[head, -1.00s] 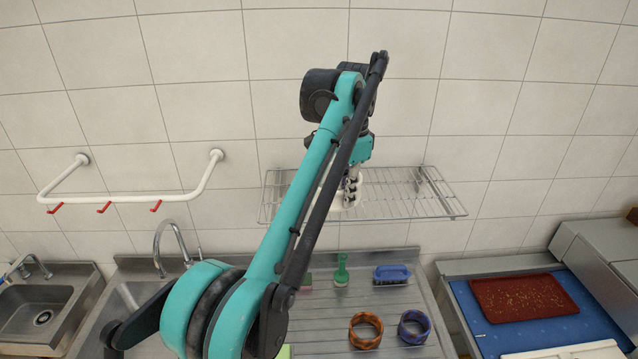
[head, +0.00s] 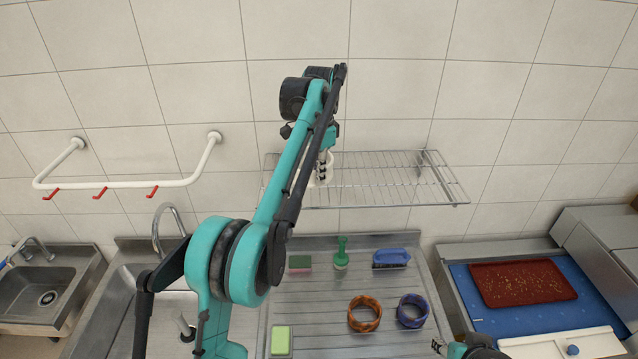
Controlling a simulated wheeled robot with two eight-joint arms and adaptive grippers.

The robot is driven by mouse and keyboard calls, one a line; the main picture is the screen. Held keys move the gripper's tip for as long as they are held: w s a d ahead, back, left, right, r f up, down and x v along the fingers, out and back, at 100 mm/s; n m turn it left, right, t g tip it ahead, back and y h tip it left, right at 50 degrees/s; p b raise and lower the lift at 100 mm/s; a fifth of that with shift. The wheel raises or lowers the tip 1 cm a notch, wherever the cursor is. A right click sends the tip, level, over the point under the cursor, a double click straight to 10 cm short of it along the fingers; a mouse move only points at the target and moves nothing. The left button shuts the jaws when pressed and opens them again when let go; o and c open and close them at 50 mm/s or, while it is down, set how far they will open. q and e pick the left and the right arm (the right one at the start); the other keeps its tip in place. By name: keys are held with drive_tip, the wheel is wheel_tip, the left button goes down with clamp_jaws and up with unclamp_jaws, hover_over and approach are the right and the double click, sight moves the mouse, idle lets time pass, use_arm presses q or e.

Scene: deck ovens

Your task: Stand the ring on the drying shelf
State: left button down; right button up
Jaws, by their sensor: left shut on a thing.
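The wire drying shelf (head: 395,180) is fixed to the tiled wall. My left gripper (head: 322,174) is over the left part of the shelf. It is shut on a pale ring (head: 328,165), mostly hidden by the gripper and arm. I cannot tell whether the ring touches the shelf wires. An orange ring (head: 351,318) and a blue ring (head: 401,315) lie on the drainboard below. My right gripper (head: 438,346) only just shows at the bottom edge, and its jaws are unclear.
A green brush (head: 341,256), a blue brush (head: 391,258) and two sponges lie on the steel drainboard (head: 322,300). A white rail (head: 120,184) with red hooks is on the wall at left. A red tray (head: 522,284) lies at right. The shelf's right part is clear.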

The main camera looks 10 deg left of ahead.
use_arm(q)
wheel_tip(320, 180, down, 4)
drive_tip(key=shift+w+r, duration=0.15)
drive_tip(key=shift+r, duration=0.05)
drive_tip(key=c, duration=1.7)
unclamp_jaws()
drive_tip(key=shift+f, duration=0.1)
